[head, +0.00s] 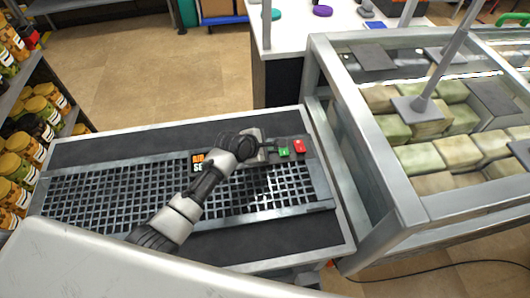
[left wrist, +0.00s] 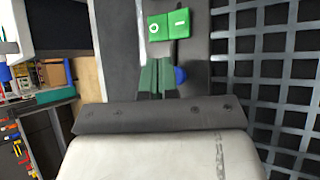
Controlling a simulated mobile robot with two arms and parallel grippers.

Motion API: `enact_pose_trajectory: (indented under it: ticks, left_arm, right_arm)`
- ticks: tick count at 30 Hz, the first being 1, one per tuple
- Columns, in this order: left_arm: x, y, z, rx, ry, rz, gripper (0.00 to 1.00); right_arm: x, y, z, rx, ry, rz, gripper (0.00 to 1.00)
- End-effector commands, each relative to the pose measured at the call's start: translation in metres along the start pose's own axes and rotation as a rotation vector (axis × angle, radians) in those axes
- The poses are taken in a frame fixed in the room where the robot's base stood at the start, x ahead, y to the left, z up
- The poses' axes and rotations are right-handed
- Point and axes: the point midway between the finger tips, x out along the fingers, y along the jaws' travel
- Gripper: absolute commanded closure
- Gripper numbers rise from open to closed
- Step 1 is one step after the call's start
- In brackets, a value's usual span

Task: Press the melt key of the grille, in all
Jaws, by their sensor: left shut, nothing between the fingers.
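The grille (head: 110,192) is a dark mesh set in a metal-edged bench top; part of its mesh shows at the right of the left wrist view (left wrist: 265,75). Beyond it is a dark strip with a green key (head: 284,152) and a red key (head: 299,147). The left wrist view shows two green patches, one with a circle (left wrist: 157,27) and one with a dash (left wrist: 181,22). No melt label is readable. My left gripper (head: 270,149) is shut and empty, just left of the green key; its fingers (left wrist: 157,77) point towards the green patches. Contact cannot be told.
A display with orange lettering (head: 198,160) is partly hidden behind my left arm. A blue knob (left wrist: 180,75) shows beside the fingers. A glass-sided case (head: 365,140) with pale blocks stands at the right. Shelves of jars (head: 15,168) stand at the left.

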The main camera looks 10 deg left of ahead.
Motion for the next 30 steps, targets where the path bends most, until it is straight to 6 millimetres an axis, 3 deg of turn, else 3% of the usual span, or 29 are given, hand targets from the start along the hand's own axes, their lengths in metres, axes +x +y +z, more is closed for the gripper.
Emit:
enact_pose_trajectory:
  ticks: [30]
  left_arm:
    - [0.0056,-0.0041,-0.0038,-0.001,-0.001,0.0,1.0]
  right_arm:
    - [-0.0014,-0.0003,-0.0002,0.0,0.0,0.0,1.0]
